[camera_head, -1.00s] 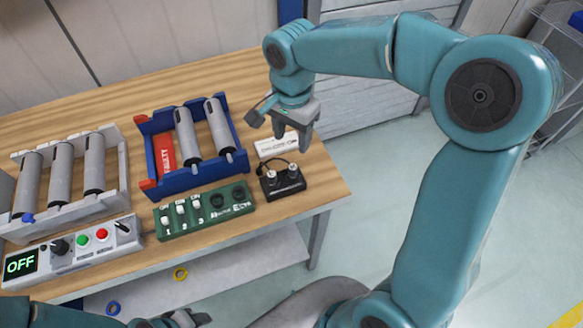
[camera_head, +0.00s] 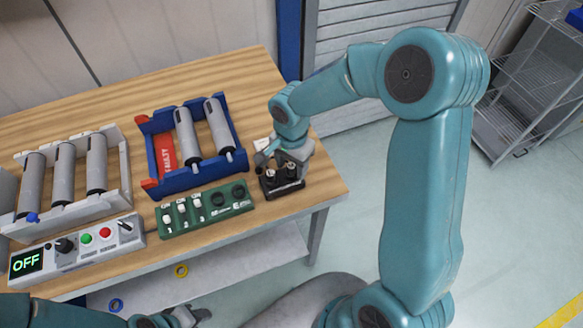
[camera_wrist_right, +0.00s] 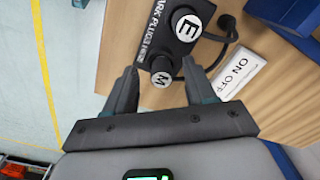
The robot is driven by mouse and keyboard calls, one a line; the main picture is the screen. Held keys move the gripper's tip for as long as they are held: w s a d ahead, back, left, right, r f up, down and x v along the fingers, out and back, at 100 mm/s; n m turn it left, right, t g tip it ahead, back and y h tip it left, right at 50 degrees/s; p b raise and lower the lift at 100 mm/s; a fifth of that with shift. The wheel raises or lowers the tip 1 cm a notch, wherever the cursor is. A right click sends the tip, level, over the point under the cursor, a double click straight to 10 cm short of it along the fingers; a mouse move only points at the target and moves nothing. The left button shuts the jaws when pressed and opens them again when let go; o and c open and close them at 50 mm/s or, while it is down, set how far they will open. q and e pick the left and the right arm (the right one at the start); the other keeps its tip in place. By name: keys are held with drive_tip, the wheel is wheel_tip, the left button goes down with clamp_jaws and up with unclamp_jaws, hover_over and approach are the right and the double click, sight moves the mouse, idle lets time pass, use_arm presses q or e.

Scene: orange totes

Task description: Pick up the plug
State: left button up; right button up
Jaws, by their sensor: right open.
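Two round black plugs with white tops stand in a black box (camera_head: 284,188) at the table's right front. In the right wrist view, one plug is marked E (camera_wrist_right: 188,27) and the nearer one is marked M (camera_wrist_right: 161,79). My right gripper (camera_wrist_right: 160,70) is open, its fingers on either side of the M plug, with no clear grip on it. In the head view, my right gripper (camera_head: 284,166) is low over the box and partly hides it. My left gripper (camera_head: 187,316) is at the bottom edge, and its jaws are unclear.
A green switch panel (camera_head: 206,209) is left of the box. A blue rack (camera_head: 152,165) with grey cylinders stands behind it. A white ON/OFF label (camera_wrist_right: 239,73) lies beside the box, and a black cable (camera_wrist_right: 228,30) loops close by. The table's right edge is near.

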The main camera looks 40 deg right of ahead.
sight(291, 165)
drive_tip(key=shift+w, duration=0.15)
clamp_jaws()
wheel_tip(291, 165, up, 20)
drive_tip(key=shift+b, duration=0.4)
